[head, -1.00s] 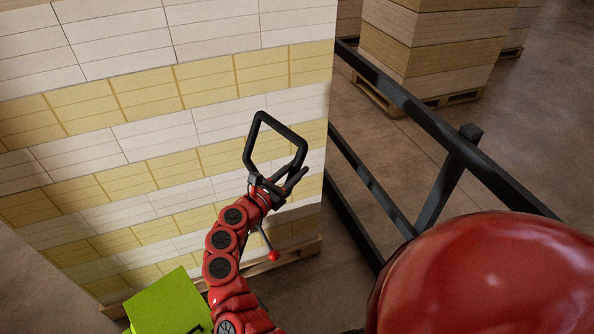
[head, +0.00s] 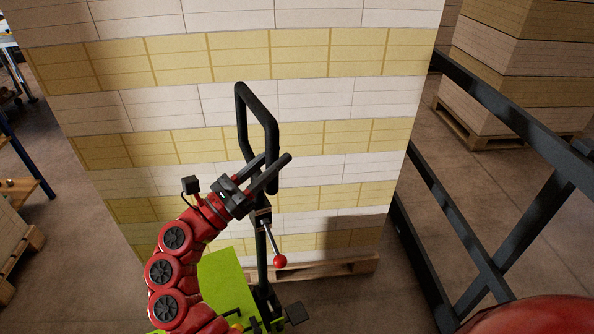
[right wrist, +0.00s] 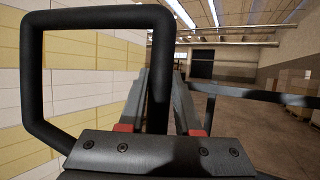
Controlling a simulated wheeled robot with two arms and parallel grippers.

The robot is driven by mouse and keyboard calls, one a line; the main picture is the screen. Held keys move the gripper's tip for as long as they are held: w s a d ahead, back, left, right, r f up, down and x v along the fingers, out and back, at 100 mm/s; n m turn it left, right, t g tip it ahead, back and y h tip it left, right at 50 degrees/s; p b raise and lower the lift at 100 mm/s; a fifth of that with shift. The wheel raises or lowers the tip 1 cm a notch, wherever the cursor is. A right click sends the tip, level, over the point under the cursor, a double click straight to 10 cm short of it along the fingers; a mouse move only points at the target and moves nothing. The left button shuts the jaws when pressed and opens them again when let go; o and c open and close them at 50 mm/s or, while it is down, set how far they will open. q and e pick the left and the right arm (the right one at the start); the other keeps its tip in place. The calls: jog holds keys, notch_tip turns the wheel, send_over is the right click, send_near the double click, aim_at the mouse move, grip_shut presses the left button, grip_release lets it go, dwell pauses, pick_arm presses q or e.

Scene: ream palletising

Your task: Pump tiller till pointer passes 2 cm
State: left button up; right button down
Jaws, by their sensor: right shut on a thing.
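The tiller (head: 272,120) is a black loop handle on a dark shaft (head: 262,255), standing over the lime-green body of a pallet truck (head: 222,275). A lever with a red knob (head: 280,262) hangs below the loop. My right gripper (head: 276,168) is shut on the loop's right bar; in the right wrist view the tiller (right wrist: 160,75) passes between its fingers (right wrist: 162,98). I cannot make out a pointer or a scale in either view. My left gripper is not in view.
A tall stack of white and yellow reams (head: 160,95) on a pallet (head: 345,266) stands right behind the tiller. A dark rail (head: 485,240) runs along the right. Another stack (head: 500,75) stands beyond it. A blue-legged bench (head: 22,150) is at the far left.

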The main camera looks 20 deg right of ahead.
jog(key=shift+a, duration=0.35)
jog(key=c, duration=0.6)
grip_release()
jog(key=shift+d, duration=0.1)
jog(key=shift+r, duration=0.1)
